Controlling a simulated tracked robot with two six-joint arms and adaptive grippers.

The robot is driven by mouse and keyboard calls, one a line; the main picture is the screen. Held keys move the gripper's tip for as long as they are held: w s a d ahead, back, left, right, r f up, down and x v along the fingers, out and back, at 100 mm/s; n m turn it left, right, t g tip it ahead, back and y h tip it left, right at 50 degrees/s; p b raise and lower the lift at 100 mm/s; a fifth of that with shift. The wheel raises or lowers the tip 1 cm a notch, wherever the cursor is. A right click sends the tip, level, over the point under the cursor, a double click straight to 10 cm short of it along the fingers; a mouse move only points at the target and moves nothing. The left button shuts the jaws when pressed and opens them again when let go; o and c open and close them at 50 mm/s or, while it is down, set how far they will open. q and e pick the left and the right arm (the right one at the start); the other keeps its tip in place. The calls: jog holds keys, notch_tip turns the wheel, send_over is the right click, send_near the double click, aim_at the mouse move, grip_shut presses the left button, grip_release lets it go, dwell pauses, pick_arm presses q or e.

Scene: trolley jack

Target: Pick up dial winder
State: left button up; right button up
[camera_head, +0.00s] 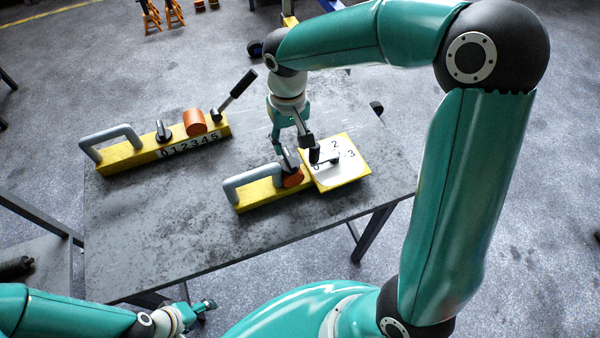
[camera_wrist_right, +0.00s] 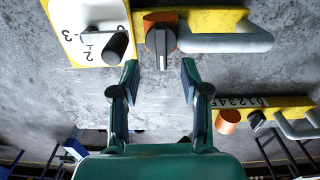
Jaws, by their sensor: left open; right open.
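The dial winder (camera_head: 258,195) lies on the table. It has a yellow body, a grey loop handle at its left, an orange part with a black knob, and a white numbered dial plate with a black crank at its right. It also shows in the right wrist view (camera_wrist_right: 210,20), across the top. My right gripper (camera_head: 292,146) is at its far side. In the right wrist view the fingers (camera_wrist_right: 160,76) are spread and empty, pointing at the black knob, with no visible contact. My left gripper (camera_head: 205,306) is open and empty, low at the table's near edge.
The dark grey table (camera_head: 180,225) has clear room at its near left. A second yellow device (camera_head: 120,157) with a 0-to-5 scale, grey handle, orange cylinder and black lever lies at the back left. Orange stands (camera_head: 173,14) are on the floor behind.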

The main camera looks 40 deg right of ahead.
aim_at(289, 157)
jog(key=shift+w+f+p, duration=0.1)
jog(key=shift+f+p, duration=0.55)
jog(key=shift+f, duration=1.95)
grip_shut()
jog(key=shift+r, duration=0.1)
